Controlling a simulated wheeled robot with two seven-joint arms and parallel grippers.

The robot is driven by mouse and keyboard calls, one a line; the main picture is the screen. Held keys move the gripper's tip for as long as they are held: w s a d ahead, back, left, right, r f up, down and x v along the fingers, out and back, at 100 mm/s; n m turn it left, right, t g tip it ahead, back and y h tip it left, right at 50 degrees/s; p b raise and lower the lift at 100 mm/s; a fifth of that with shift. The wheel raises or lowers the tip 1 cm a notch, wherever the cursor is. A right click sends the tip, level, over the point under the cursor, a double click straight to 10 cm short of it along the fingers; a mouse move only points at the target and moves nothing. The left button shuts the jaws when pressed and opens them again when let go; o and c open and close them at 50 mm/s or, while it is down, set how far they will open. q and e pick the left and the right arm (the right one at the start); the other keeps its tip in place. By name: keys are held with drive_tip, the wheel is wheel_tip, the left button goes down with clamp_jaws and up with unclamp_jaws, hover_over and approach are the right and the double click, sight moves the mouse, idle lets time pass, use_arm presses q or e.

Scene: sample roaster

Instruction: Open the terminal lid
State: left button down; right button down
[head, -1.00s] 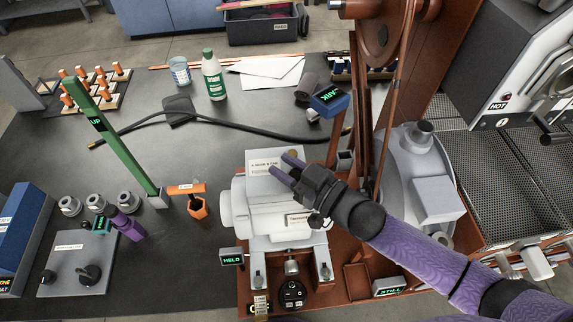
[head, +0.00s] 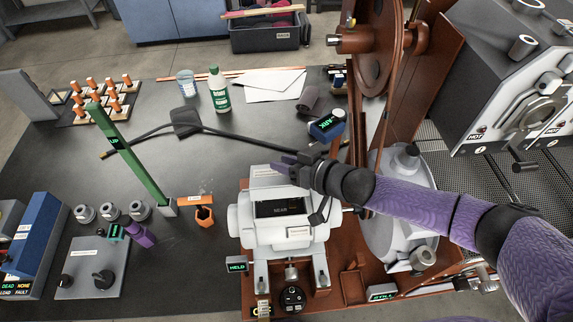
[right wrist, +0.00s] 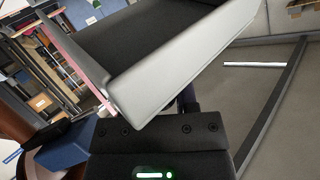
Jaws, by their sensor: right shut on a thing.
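A pale grey motor housing (head: 290,237) sits on the rust-brown machine base. Its terminal box (head: 282,209) shows a dark open inside with a small label. The terminal lid (head: 262,181) stands raised at the far edge of the box. My right gripper (head: 283,165) is shut on the lid, reaching in from the right above the box. In the right wrist view the lid (right wrist: 185,70) is large and tilted, a light grey rim around a dark hollow, and covers much of the jaws. My left gripper is not in view.
A green post (head: 130,150) stands left of the housing, near an orange holder (head: 204,214). A blue-headed part (head: 327,127) stands close behind my right gripper. A brown wheel and belt (head: 380,60) rise to the right. The dark table has free room at left centre.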

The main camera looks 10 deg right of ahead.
drive_tip(key=shift+w+r, duration=0.1)
drive_tip(key=shift+w, duration=0.2)
drive_tip(key=c, duration=0.8)
unclamp_jaws()
drive_tip(key=o, duration=0.4)
drive_tip(key=shift+w, duration=0.15)
drive_tip(key=p+v, duration=0.1)
drive_tip(key=v, duration=0.9)
